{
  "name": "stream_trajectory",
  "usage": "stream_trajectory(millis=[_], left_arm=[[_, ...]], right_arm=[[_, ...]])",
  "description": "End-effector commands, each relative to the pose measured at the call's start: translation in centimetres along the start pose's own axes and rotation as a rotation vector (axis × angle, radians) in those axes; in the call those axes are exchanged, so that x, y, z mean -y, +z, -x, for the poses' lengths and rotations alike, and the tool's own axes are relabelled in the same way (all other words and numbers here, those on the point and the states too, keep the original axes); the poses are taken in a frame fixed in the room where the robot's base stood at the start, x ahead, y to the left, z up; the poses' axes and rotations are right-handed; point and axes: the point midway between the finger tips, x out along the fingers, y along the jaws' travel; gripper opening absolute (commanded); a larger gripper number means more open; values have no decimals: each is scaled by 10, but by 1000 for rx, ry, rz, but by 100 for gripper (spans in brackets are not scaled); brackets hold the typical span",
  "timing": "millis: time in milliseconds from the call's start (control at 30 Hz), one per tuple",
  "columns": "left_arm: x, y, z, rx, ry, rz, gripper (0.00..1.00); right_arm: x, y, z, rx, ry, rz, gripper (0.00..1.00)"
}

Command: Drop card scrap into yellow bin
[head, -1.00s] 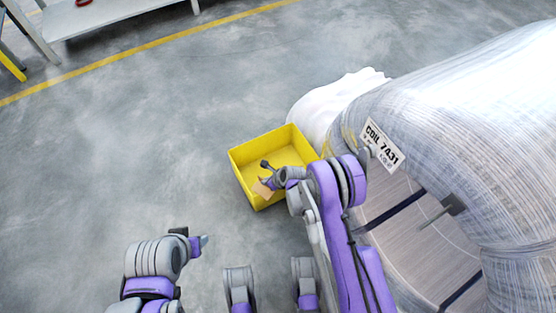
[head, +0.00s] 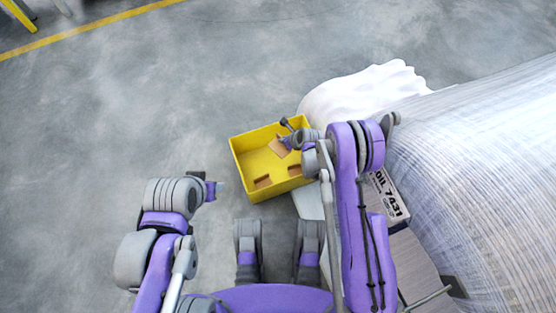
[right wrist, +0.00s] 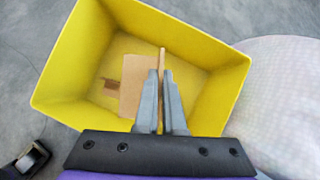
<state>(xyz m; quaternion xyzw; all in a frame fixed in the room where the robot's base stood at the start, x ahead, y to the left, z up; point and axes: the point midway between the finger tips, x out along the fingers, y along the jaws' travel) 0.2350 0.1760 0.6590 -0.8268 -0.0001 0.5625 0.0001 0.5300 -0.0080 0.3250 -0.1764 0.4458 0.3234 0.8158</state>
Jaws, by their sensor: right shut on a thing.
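The yellow bin (head: 240,163) stands on the floor, open side up, left of the wrapped coil. It fills much of the right wrist view (right wrist: 62,68). My right gripper (head: 286,137) is over the bin's opening, shut on a tan card scrap (head: 279,148). In the right wrist view, the scrap (right wrist: 162,60) shows edge-on between the fingertips (right wrist: 160,75). Brown and tan patches (right wrist: 110,88) show inside the bin; I cannot tell whether all are loose card. My left gripper (head: 215,190) is left of the bin, away from it; its jaws are too small to read.
The coil (head: 475,150), wrapped in film and labelled, fills the right side. A bunched white sheet (head: 365,93) lies behind the bin, close to its right side. Grey floor (head: 130,120) is clear to the left. A yellow line (head: 90,30) crosses the back.

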Motion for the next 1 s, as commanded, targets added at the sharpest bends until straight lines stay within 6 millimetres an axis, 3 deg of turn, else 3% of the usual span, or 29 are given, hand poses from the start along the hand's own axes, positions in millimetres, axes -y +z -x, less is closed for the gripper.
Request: stream_trajectory(millis=[500, 800, 1000], left_arm=[[0, 4, -22, 0, 0, 0, 50], [0, 4, -23, 0, 0, 0, 50], [0, 4, -23, 0, 0, 0, 50]], right_arm=[[0, -29, -45, 0, 0, 0, 0], [0, -30, -47, 0, 0, 0, 0], [0, -30, -47, 0, 0, 0, 38]])
